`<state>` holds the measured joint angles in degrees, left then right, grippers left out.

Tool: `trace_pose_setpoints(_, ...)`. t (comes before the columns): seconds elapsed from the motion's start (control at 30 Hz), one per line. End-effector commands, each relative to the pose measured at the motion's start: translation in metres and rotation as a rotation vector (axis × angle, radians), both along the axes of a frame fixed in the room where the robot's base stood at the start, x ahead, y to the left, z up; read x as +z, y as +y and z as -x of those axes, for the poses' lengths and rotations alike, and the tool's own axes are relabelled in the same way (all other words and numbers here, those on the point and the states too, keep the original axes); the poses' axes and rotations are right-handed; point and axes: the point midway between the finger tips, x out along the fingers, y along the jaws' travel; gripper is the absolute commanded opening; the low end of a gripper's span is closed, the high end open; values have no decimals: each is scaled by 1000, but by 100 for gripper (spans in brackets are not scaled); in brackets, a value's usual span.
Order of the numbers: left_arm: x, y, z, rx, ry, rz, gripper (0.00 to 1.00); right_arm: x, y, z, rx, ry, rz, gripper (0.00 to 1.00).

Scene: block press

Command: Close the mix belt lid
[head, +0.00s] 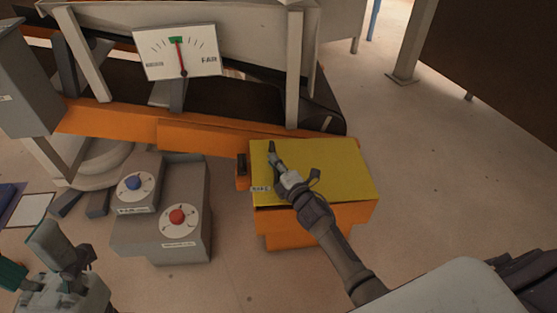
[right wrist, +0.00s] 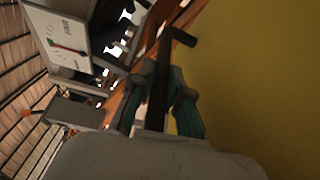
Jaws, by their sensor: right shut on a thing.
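The yellow lid (head: 345,165) lies over an orange box (head: 325,218) at the centre right of the head view. Its yellow face also fills the right side of the right wrist view (right wrist: 265,75). I cannot tell whether it sits fully flat. My right gripper (head: 274,158) is over the lid's left part. In the right wrist view its fingers (right wrist: 163,90) are shut on a dark bent handle (right wrist: 180,36) beside the yellow face. My left gripper (head: 28,254) is at the lower left, fingers apart and empty, away from the lid.
A grey control box with a blue knob (head: 133,182) and a red knob (head: 177,216) stands left of the orange box. A gauge panel (head: 178,52) and the conveyor frame (head: 292,70) are behind. Floor (head: 430,165) is clear to the right.

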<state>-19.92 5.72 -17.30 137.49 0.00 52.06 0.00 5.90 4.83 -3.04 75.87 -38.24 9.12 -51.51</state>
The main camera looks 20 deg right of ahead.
Motion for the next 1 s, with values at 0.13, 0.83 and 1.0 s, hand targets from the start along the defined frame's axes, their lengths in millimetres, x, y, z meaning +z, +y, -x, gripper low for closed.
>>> trace_pose_setpoints(0.13, -14, 0, -1, 1, 8, -3, 72, -15, 3, -1, -1, -2, -5, 0)
trace_pose_setpoints(0.83, -24, 0, -2, 1, 10, -4, 72, -32, 6, -1, -1, 5, -4, 0)
trace_pose_setpoints(1.0, -24, 0, -2, 1, 10, -4, 72, -34, 6, 0, -2, 8, -5, 24)
